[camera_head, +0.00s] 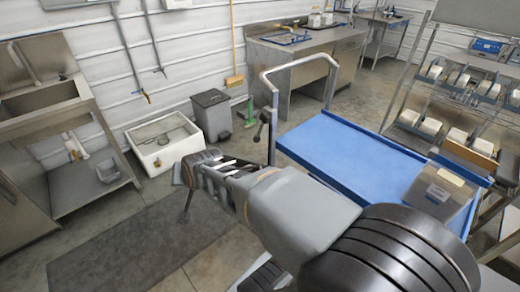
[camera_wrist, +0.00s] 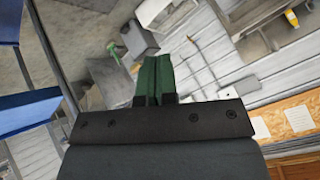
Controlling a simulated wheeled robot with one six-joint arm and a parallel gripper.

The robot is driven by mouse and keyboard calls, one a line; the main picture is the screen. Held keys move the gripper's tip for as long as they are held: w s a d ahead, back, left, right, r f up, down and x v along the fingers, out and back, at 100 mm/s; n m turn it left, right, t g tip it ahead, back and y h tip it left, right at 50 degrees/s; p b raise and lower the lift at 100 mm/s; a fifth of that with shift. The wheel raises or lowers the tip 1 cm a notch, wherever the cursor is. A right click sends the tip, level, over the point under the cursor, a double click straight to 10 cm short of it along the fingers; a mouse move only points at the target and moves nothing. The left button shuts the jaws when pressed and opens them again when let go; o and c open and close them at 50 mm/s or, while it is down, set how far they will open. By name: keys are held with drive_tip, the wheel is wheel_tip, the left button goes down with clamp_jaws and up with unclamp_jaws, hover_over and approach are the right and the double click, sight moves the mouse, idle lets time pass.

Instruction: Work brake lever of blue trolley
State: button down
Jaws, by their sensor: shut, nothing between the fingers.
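The blue trolley (camera_head: 345,150) stands right of centre in the head view, with a grey tubular handle (camera_head: 300,62) at its far left end. A brake lever (camera_head: 265,116) with a dark knob stands beside the near handle post. My arm reaches from the lower right towards the left, with its end left of and nearer than the lever, apart from it in the picture. My gripper (camera_wrist: 152,80) shows in the wrist view with its green fingers together and empty. Blue trolley parts (camera_wrist: 28,112) show at the left there. I cannot make out the lever in the wrist view.
A white basin (camera_head: 165,158) and a grey bin (camera_head: 211,117) stand on the floor behind my arm. A steel sink stand (camera_head: 48,125) is at the left. A grey box (camera_head: 440,195) sits on the trolley's right end. A dark mat (camera_head: 120,255) lies on clear floor.

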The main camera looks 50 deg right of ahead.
sight(260, 130)
drive_tip(key=w+d+f+m+t+h+b, duration=0.4)
drive_tip(key=w+d+f+m+h+b, duration=0.2)
drive_tip(key=d+f+m+b, duration=0.45)
drive_tip(key=s+d+f+m+g+h+b, duration=0.1)
drive_tip(key=s+d+f+m+h+b, duration=0.1)
drive_tip(key=d+m+h, duration=0.3)
drive_tip(key=s+d+f+m+g+h+b, duration=0.1)
drive_tip(key=s+d+m+g+h+b, duration=0.1)
drive_tip(key=d+m+h, duration=0.4)
drive_tip(key=s+d+m+b, duration=0.1)
drive_tip(key=s+d+m, duration=0.1)
drive_tip(key=d+m, duration=0.2)
drive_tip(key=shift+s+d+f+m, duration=0.15)
drive_tip(key=shift+s+f+m, duration=0.1)
drive_tip(key=shift+f+m, duration=0.2)
drive_tip(key=w+a+r+p+x, duration=0.1)
drive_tip(key=w+x, duration=0.1)
drive_tip(key=x, duration=1)
drive_tip(key=shift+w+r, duration=0.15)
drive_tip(key=shift+w, duration=0.15)
